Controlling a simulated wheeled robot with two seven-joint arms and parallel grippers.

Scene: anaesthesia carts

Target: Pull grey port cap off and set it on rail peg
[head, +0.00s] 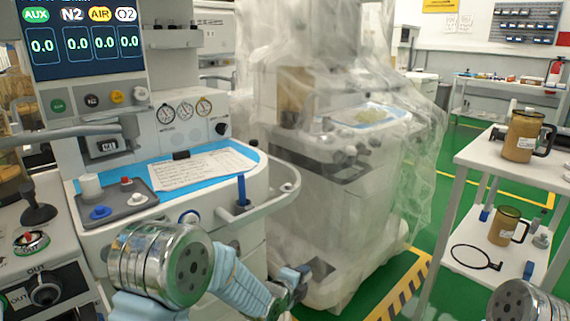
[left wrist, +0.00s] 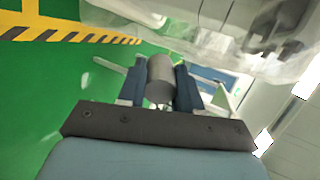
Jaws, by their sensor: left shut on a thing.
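In the left wrist view a grey cylindrical cap (left wrist: 160,80) sits between the two dark blue fingers of my left gripper (left wrist: 172,82), which is shut on it. The floor and blurred equipment show behind the cap, and I see no port around it. In the head view my left gripper (head: 292,283) is low in front of the cart, right of its lower body; the cap cannot be made out there. A white curved rail (head: 294,182) runs along the cart's right side. I cannot clearly make out the rail peg. My right gripper is out of view.
A plastic-draped machine (head: 340,180) stands just behind the gripper. The cart's blue-edged worktop (head: 150,170) holds papers and a grey tray (head: 128,206). A white shelf trolley (head: 500,170) with brown jugs stands right. Green floor with a striped strip (head: 408,285) lies between.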

